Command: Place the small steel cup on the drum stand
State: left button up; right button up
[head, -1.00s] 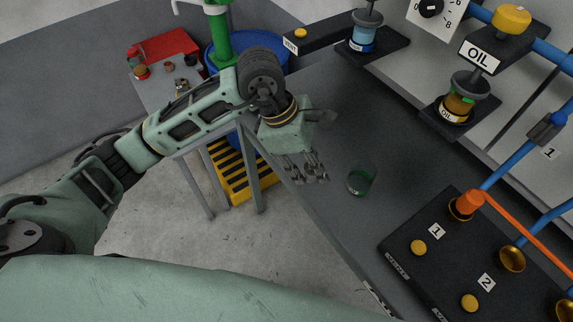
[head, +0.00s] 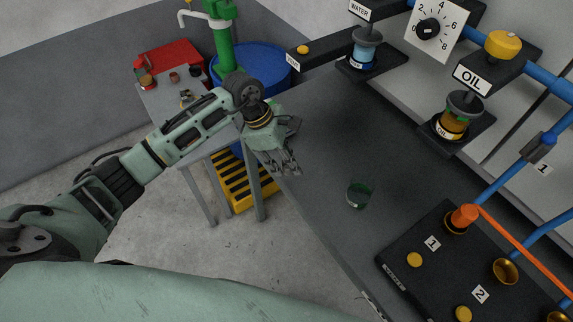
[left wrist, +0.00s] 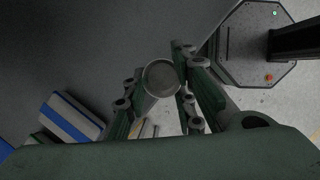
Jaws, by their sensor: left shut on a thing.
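My left gripper (head: 284,166) is over the near left edge of the dark bench. In the left wrist view its fingers (left wrist: 162,90) are on both sides of a small round grey metal cup (left wrist: 161,77), shut on it. The cup is hidden or too small to make out in the head view. A blue drum (head: 268,62) with a green pump stands behind my left arm, beyond the gripper. I cannot tell for sure which surface is the drum stand. My right gripper is not in view.
A green-tinted glass (head: 359,195) stands on the bench (head: 325,150), right of the gripper. A small grey table (head: 165,105) with a red tray and small items is at left. A black numbered panel (head: 445,260) and the oil dispenser (head: 458,118) are at right.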

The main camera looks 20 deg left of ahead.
aim_at(287, 169)
pick_arm(q)
notch_tip(287, 169, down, 3)
jog(key=shift+a+f+p, duration=0.1)
jog(key=shift+f+p, duration=0.1)
jog(key=shift+p, duration=0.5)
jog(key=shift+w+f, duration=0.1)
jog(key=shift+f, duration=0.25)
jog(key=o, duration=0.5)
jog(key=shift+b, duration=0.3)
jog(key=o, duration=0.5)
